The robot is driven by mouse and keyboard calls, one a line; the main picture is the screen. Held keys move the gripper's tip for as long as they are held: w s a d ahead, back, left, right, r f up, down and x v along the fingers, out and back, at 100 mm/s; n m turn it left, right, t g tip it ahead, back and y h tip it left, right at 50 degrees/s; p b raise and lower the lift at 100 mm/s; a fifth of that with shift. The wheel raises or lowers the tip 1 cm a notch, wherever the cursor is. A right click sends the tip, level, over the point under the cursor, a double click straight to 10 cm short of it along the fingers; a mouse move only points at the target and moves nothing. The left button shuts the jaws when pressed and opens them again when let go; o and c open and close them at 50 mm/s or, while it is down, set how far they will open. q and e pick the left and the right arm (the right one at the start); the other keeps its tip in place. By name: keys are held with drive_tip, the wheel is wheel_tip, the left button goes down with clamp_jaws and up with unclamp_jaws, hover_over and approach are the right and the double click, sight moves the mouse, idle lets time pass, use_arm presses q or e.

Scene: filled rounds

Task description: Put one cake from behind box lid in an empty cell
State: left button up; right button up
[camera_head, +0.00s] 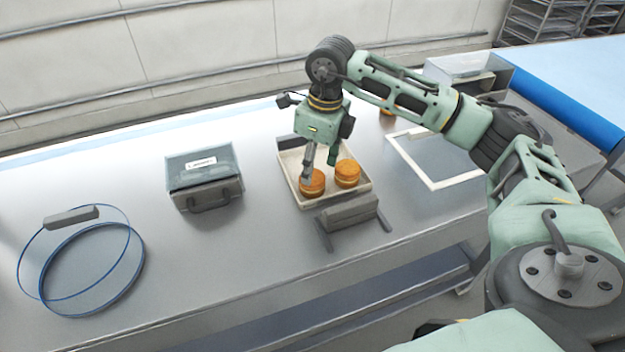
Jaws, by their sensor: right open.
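A cream-walled open box (366,188) stands on the steel table with two round orange-brown cakes in its front part, a left one (313,183) and a right one (347,174). My right gripper (321,167) points down over the box, open, its fingers around the left cake's upper left and the space between the cakes. I cannot tell whether a finger touches a cake. The gripper hides part of the box's rear, and cell dividers cannot be made out. A white-framed clear lid (463,184) is right of the box. Another cake (387,112) shows partly behind it, near my arm. My left gripper is out of view.
A grey stand (347,212) sits in front of the box. A clear-topped grey container (204,180) is to the left, and blue wire hoops (138,262) are at far left. A clear bin (460,70) and blue roll (570,105) are at the back right. Bare table lies between the left items.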

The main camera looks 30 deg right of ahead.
sight(318, 178)
wheel_tip(318, 178, up, 7)
drive_tip(key=b, duration=0.1)
drive_tip(key=shift+s+d+f, duration=0.2)
drive_tip(key=shift+s, duration=0.15)
